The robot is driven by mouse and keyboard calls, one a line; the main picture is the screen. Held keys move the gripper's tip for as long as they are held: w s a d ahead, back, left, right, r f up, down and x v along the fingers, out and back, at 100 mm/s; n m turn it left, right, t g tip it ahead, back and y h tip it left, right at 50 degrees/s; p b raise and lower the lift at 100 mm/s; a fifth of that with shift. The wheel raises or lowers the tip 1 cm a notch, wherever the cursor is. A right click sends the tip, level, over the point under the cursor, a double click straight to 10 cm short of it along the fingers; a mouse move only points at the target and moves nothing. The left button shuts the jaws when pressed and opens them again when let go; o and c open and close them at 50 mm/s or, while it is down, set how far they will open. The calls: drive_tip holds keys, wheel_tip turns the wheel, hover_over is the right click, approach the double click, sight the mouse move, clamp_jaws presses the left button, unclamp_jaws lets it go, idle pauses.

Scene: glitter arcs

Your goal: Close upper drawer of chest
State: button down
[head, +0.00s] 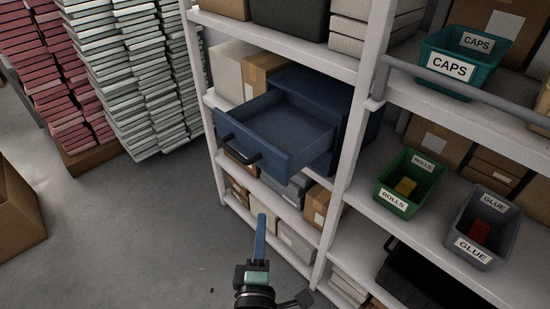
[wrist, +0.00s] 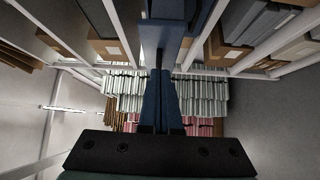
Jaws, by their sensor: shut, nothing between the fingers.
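The dark blue chest (head: 312,92) stands on the middle shelf of the white rack in the head view. Its upper drawer (head: 275,128) is pulled far out past the shelf edge and looks empty inside. The drawer's dark bar handle (head: 240,150) is on its front panel. My gripper (head: 262,217) is below and in front of the drawer, apart from the handle, with its blue fingers shut and empty. In the wrist view, my gripper's fingers (wrist: 160,75) run up the middle, close together.
White rack posts and shelves surround the chest. Boxes (head: 316,204) fill the shelf below. Bins marked CAPS (head: 448,68), ROLLS (head: 393,200) and GLUE (head: 473,248) stand to the right. Pale stacks (head: 135,80) stand at left. The grey floor (head: 130,230) is mostly clear.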

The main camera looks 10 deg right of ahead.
approach(276, 170)
drive_tip(key=w+a, duration=0.2)
drive_tip(key=w, duration=0.2)
drive_tip(key=shift+w+d+n, duration=0.15)
drive_tip(key=shift+w+d, duration=0.15)
drive_tip(key=shift+d, duration=0.25)
drive_tip(key=shift+w+d+n, duration=0.15)
drive_tip(key=shift+w+d, duration=0.1)
drive_tip(key=shift+d, duration=0.25)
drive_tip(key=shift+w+d+r, duration=0.1)
drive_tip(key=shift+w+d, duration=0.2)
drive_tip(key=shift+d, duration=0.2)
